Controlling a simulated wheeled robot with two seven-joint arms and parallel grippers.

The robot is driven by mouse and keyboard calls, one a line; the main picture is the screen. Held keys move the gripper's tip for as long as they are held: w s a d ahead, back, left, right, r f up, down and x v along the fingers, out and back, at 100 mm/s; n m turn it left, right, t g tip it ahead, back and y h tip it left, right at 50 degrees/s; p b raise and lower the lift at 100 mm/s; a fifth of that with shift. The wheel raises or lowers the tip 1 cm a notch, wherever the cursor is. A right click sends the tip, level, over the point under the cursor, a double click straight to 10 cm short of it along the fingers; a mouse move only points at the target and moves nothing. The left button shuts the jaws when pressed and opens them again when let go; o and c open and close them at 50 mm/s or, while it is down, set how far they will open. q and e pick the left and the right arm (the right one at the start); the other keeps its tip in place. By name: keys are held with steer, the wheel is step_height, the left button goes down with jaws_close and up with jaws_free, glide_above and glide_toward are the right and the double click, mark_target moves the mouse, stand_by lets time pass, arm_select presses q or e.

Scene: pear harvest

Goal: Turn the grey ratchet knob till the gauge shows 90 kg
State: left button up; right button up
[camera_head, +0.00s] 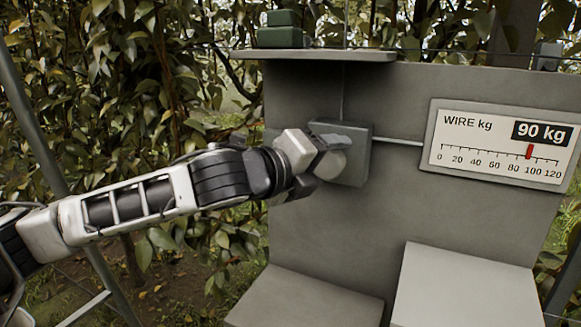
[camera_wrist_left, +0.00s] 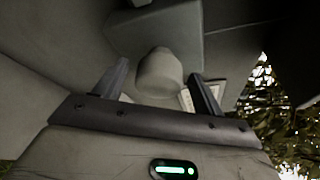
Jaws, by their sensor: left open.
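The gauge (camera_head: 498,145) is a white panel headed "WIRE kg". Its black box reads 90 kg and the red marker stands at about 90 on the scale. The grey ratchet knob (camera_head: 331,166) sticks out of a grey box (camera_head: 356,175) on the upright board. My left gripper (camera_head: 329,163) is at the knob in the head view. In the left wrist view the knob (camera_wrist_left: 159,73) stands between the two fingers of the left gripper (camera_wrist_left: 163,78), with a gap visible on each side. The left gripper is open. My right gripper is not in view.
Two pale grey surfaces (camera_head: 465,290) lie below the board. Leafy branches (camera_head: 110,75) fill the left side.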

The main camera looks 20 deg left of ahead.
arm_select(q)
steer(key=b+v, duration=0.8)
steer(key=v, duration=0.7)
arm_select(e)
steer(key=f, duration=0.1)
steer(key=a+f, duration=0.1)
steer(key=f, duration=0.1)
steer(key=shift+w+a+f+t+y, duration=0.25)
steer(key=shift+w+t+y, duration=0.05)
